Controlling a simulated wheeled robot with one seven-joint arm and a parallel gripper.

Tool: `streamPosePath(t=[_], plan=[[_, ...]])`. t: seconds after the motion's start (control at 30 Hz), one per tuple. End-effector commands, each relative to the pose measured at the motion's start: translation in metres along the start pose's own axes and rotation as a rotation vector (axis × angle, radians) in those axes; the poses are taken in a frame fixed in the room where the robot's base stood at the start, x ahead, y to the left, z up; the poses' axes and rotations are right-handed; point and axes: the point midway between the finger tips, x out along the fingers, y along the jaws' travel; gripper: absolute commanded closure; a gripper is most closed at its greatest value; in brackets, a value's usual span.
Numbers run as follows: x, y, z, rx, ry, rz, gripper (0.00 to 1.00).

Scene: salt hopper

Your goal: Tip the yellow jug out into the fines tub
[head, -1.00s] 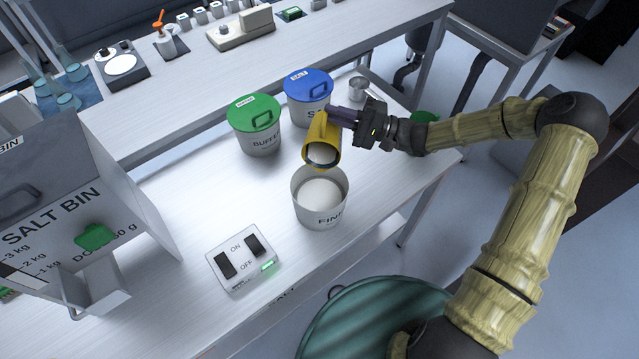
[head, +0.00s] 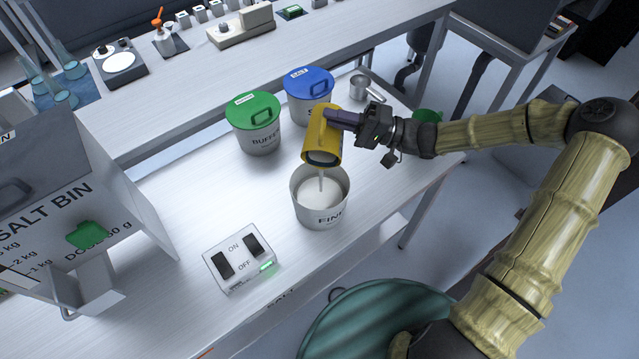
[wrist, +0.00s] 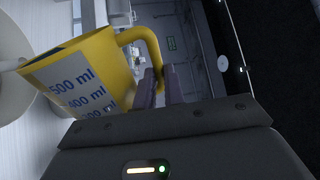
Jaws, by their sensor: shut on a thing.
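The yellow jug (head: 322,131) is tipped mouth-down above the fines tub (head: 320,210), and a thin white stream falls from it into the tub. White contents show inside the tub, whose label is partly readable. My gripper (head: 345,120) is shut on the jug's handle, to the right of the jug. In the wrist view the yellow jug (wrist: 85,75) shows its 500 ml and 400 ml marks, with my gripper (wrist: 160,85) at its handle. The amount left inside the jug is hidden.
A green-lidded buffer tub (head: 255,120) and a blue-lidded tub (head: 307,95) stand behind. A metal cup (head: 360,88) is at the back right. A switch box (head: 240,258) lies at the front, and the salt bin (head: 60,220) stands at left.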

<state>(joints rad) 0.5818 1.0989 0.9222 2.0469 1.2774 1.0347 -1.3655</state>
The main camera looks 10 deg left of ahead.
Motion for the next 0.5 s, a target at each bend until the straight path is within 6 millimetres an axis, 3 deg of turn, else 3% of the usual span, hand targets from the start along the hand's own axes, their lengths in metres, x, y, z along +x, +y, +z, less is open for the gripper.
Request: streamPosePath(t=[0.5], plan=[[0.004,-0.009,0.029,-0.204,-0.049,-0.004,1.0]])
